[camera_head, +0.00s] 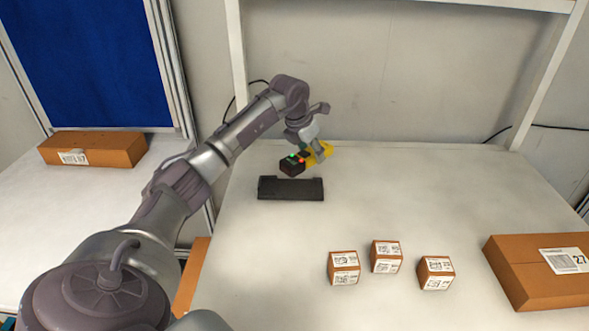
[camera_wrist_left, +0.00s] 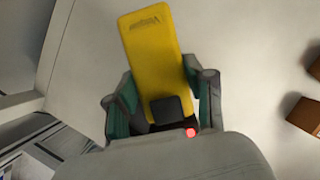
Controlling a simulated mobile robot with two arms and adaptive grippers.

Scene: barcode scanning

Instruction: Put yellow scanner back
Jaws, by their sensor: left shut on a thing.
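The yellow scanner (camera_head: 319,154) has a black head with a green and a red light. My left gripper (camera_head: 307,148) is shut on it and holds it just behind and above the black holder (camera_head: 291,189), which lies on the table. In the left wrist view the yellow handle (camera_wrist_left: 150,60) sticks out between the two fingers of the gripper (camera_wrist_left: 160,108), with the black part and the red light close to the palm. The holder does not show in the wrist view. My right gripper is not in view.
Three small labelled boxes, left (camera_head: 343,267), middle (camera_head: 386,256) and right (camera_head: 436,272), stand at the front of the white table (camera_head: 440,190). A large box (camera_head: 545,272) lies at the right. Another box (camera_head: 92,149) lies on the left table. The back right of the table is clear.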

